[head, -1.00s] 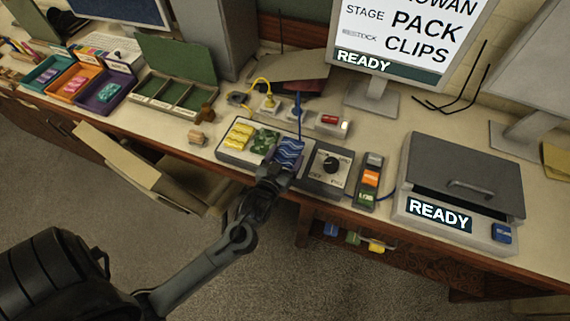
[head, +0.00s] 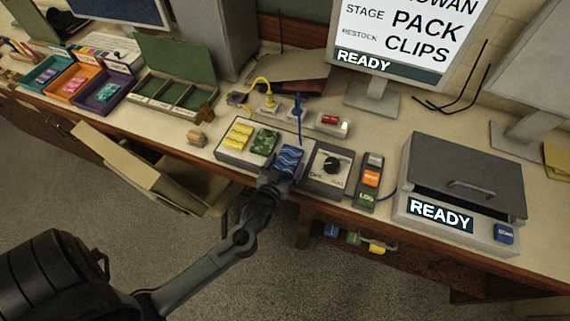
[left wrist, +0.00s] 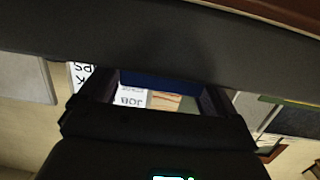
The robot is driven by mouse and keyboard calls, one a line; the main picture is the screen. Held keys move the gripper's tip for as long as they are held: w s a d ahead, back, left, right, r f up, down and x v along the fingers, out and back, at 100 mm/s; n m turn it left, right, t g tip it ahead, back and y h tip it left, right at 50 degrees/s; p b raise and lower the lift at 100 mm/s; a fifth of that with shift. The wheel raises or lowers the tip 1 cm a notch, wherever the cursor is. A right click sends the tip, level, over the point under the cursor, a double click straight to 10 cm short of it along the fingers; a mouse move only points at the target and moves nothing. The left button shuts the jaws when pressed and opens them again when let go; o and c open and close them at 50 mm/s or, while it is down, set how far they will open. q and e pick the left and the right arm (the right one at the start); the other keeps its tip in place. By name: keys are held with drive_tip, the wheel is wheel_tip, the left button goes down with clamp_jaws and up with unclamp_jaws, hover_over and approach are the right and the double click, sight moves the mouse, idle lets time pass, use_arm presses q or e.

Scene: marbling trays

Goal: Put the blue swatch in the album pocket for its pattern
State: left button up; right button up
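The blue swatch (head: 290,158), with light wavy lines, is at the right end of a pale rack (head: 226,155), beside the green and yellow swatches. My left gripper (head: 280,174) is at its near edge. In the left wrist view the blue swatch (left wrist: 158,82) fills the gap between the fingers, which look shut on it. Whether it touches the rack is unclear. An open green case with three compartments (head: 173,110), seemingly the album, stands at the back left; its front labels are too small to read. My right gripper is not in view.
A dial box (head: 328,185) and a button strip (head: 367,190) stand close right of the swatch. A grey lidded machine (head: 465,175) stands further right.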

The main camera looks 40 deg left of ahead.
use_arm(q)
drive_tip(key=shift+o, duration=0.5)
drive_tip(key=shift+r, duration=0.15)
drive_tip(key=shift+s, duration=0.15)
drive_tip(key=s+d+m+g+h, duration=0.2)
drive_tip(key=s+d+g, duration=0.3)
drive_tip(key=s, duration=0.6)
drive_tip(key=s+d+m+g+h, duration=0.3)
drive_tip(key=s+d+g, duration=0.2)
drive_tip(key=s, duration=0.5)
drive_tip(key=shift+s+r+m+g+p, duration=0.35)
drive_tip(key=shift+s+r+m+g, duration=0.1)
drive_tip(key=shift+g, duration=0.45)
drive_tip(key=shift+d+n, duration=0.1)
drive_tip(key=shift+n, duration=0.15)
